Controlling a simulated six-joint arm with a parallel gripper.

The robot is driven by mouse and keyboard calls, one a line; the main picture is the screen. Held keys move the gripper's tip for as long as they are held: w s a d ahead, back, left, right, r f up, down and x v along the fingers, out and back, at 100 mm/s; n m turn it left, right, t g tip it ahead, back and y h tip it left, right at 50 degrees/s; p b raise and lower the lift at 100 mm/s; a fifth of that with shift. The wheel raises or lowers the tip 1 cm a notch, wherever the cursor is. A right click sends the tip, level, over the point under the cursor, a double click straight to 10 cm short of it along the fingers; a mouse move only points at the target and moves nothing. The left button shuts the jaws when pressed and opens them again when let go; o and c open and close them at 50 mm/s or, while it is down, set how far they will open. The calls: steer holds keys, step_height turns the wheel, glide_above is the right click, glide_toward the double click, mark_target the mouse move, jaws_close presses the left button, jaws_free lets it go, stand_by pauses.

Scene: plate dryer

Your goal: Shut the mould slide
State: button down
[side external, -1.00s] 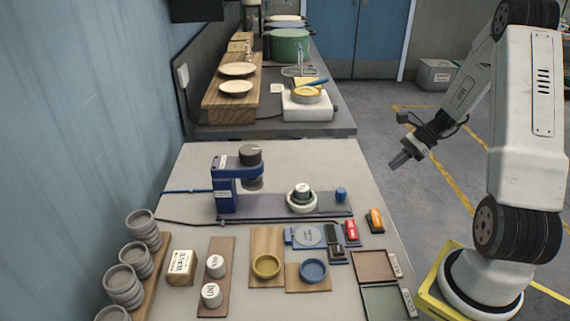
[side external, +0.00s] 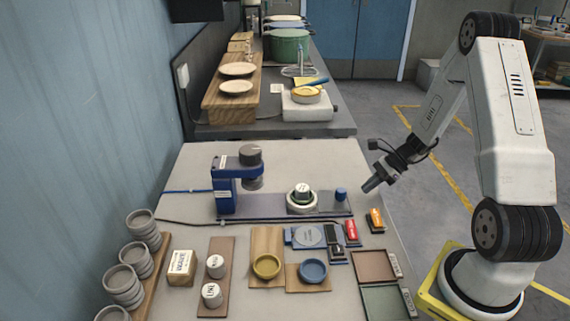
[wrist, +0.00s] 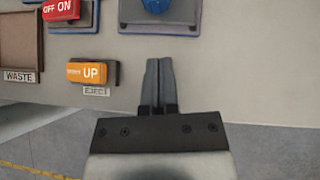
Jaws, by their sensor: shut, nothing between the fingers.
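The mould slide (side external: 325,205) lies along a grey base in front of the blue press (side external: 226,184). My gripper (side external: 369,188) is shut and empty, in the air to the right of the knob. In the wrist view its fingertips (wrist: 158,62) point toward the knob, with a gap between.
An orange UP switch (side external: 376,220) and a red ON/OFF switch (side external: 352,231) stand near the table's right edge. Waste (side external: 374,267) and green trays are in front of them. Yellow and blue round dishes sit on boards. Bare table surrounds the slide's back side.

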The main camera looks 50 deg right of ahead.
mark_target(308, 188)
steer(key=shift+w+a+f, duration=0.1)
steer(key=shift+w+a, duration=0.55)
steer(key=shift+a, duration=0.2)
steer(key=shift+w+a, duration=0.6)
steer(key=shift+a, duration=0.25)
steer(key=w+a, duration=0.9)
steer(key=a, duration=0.1)
steer(key=shift+w, duration=0.4)
steer(key=shift+d, duration=0.15)
steer(key=shift+s+d, duration=0.3)
steer(key=shift+d, duration=0.15)
steer(key=s+d, duration=0.2)
steer(key=shift+d, duration=0.35)
steer(key=v, duration=1)
